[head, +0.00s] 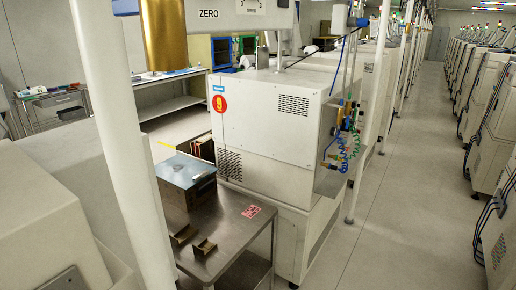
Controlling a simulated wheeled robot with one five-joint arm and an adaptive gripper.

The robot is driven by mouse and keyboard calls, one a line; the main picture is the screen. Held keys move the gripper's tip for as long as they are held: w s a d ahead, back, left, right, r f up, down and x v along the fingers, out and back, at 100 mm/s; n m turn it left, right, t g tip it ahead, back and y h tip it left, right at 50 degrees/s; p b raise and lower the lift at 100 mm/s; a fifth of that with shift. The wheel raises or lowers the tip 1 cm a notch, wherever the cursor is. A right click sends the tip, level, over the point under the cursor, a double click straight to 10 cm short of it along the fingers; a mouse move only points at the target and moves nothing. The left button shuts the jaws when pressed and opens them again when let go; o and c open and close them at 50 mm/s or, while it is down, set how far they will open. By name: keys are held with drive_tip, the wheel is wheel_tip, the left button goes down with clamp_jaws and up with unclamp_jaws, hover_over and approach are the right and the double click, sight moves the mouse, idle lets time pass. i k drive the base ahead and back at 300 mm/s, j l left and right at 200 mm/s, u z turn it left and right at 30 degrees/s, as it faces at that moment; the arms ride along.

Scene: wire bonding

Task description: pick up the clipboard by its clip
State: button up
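I cannot make out a clipboard or its clip for certain in the head view. A steel side table (228,233) stands at the lower middle. On it are a grey metal box (186,172) with a latch-like fitting on its front, two small brown open holders (204,247) and a flat pink-red card (251,211). My gripper is not in view, so I cannot tell whether it is open or shut.
A large white machine (270,115) with a red round sign stands right behind the table. A white pole (125,130) crosses the left side. Rows of machines (492,120) line the right, with a clear aisle (400,210) between.

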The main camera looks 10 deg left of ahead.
sight(185, 173)
drive_tip(key=i+u, duration=0.1)
drive_tip(key=i, duration=0.4)
drive_tip(key=i+l+u, duration=0.15)
drive_tip(key=i, duration=0.3)
drive_tip(key=i+u, duration=0.4)
drive_tip(key=i+l+u, duration=0.1)
drive_tip(key=u, duration=0.35)
drive_tip(key=i+l+u, duration=0.6)
drive_tip(key=u, duration=0.25)
drive_tip(key=i+l+u, duration=0.4)
drive_tip(key=l, duration=0.15)
